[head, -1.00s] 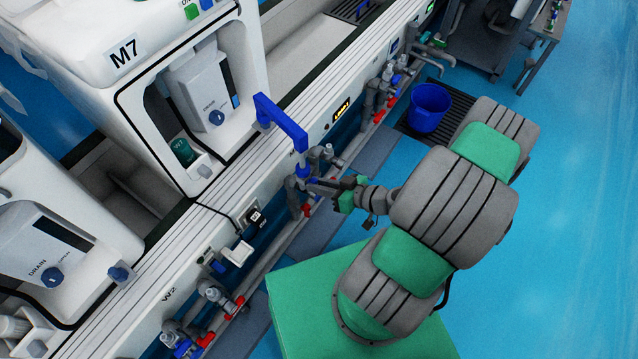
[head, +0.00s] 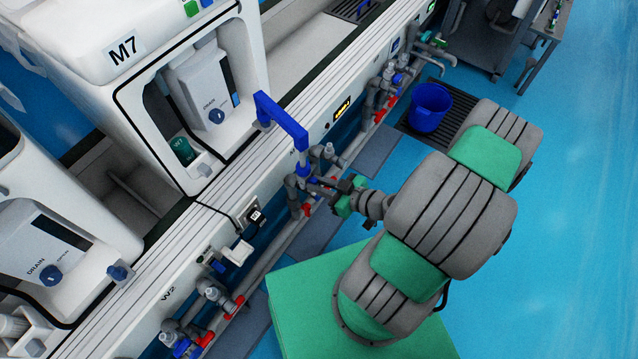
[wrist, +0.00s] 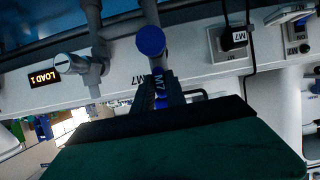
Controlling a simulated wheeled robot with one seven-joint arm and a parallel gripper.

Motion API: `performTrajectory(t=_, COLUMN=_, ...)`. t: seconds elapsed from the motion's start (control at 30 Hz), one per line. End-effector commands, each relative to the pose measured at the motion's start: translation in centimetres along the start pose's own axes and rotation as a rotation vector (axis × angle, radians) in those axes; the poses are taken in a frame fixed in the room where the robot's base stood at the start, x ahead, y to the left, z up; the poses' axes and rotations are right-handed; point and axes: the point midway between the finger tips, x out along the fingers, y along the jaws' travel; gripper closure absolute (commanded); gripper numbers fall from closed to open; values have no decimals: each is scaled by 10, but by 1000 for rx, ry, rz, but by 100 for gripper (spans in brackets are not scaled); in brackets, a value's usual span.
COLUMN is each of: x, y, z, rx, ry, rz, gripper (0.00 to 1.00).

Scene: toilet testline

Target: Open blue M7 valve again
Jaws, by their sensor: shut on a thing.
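The blue M7 valve sits on the grey pipework below the machine marked M7 (head: 124,48). In the wrist view its blue handle (wrist: 160,101) shows between my gripper's (wrist: 162,90) dark fingers, beside an M7 label. My gripper is shut on this handle. A blue round pipe end (wrist: 151,41) stands just beyond the fingers in the wrist view.
Red-handled valves (head: 238,301) line the lower pipes. A black M7 plug (wrist: 233,38) is on the panel, with the LOAD1 display (wrist: 44,78) opposite. A blue bucket (head: 430,107) stands on a floor grate; blue floor lies open at right.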

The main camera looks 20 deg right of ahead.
Motion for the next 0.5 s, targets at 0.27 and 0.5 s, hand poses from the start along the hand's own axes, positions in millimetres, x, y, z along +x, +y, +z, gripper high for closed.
performTrajectory(t=0.27, x=0, y=0, z=0, rx=-1, ry=0, rz=0, gripper=62)
performTrajectory(t=0.5, x=0, y=0, z=0, rx=0, ry=0, rz=1, gripper=62)
